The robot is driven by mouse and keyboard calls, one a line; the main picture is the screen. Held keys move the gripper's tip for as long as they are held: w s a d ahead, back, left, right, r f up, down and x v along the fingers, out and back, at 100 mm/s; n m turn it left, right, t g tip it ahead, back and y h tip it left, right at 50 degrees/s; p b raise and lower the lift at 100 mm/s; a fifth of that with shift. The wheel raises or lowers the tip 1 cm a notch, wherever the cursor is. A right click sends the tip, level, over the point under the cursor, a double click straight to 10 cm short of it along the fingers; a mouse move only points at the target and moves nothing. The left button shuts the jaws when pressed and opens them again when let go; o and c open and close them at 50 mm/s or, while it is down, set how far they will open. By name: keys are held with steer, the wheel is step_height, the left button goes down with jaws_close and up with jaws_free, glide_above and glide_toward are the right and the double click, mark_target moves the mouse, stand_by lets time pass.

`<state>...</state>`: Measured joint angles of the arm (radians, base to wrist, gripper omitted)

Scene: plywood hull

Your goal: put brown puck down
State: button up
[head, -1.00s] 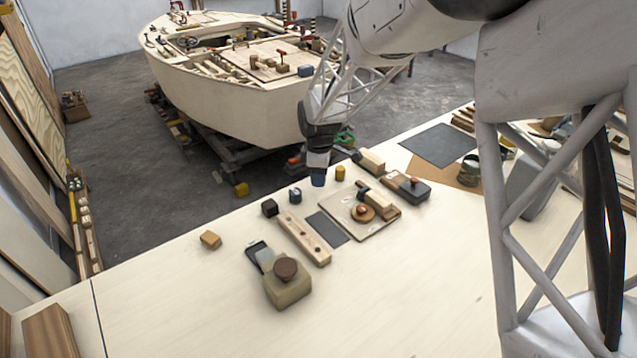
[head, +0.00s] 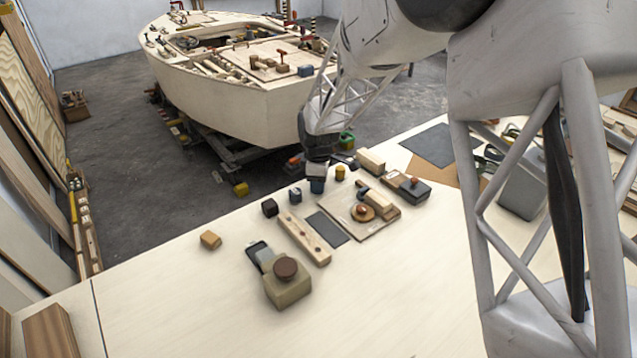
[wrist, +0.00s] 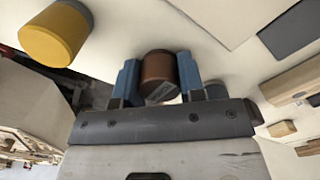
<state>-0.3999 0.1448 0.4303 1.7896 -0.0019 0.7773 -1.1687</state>
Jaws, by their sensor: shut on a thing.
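My gripper (head: 316,187) is over the far part of the pale table, near its far edge. In the wrist view its two blue fingers (wrist: 158,80) are shut on the brown puck (wrist: 159,68), one finger on each side. In the head view the puck is hidden behind the fingers. I cannot tell whether the puck touches the table.
Nearer are a drilled wooden bar (head: 303,238), a dark flat plate (head: 328,228) and a khaki box (head: 288,291). The front table is clear.

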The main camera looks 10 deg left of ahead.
steer(key=shift+f, duration=0.15)
steer(key=o, duration=1)
steer(key=shift+c, duration=0.2)
step_height(320, 180, up, 12)
stand_by(0.8)
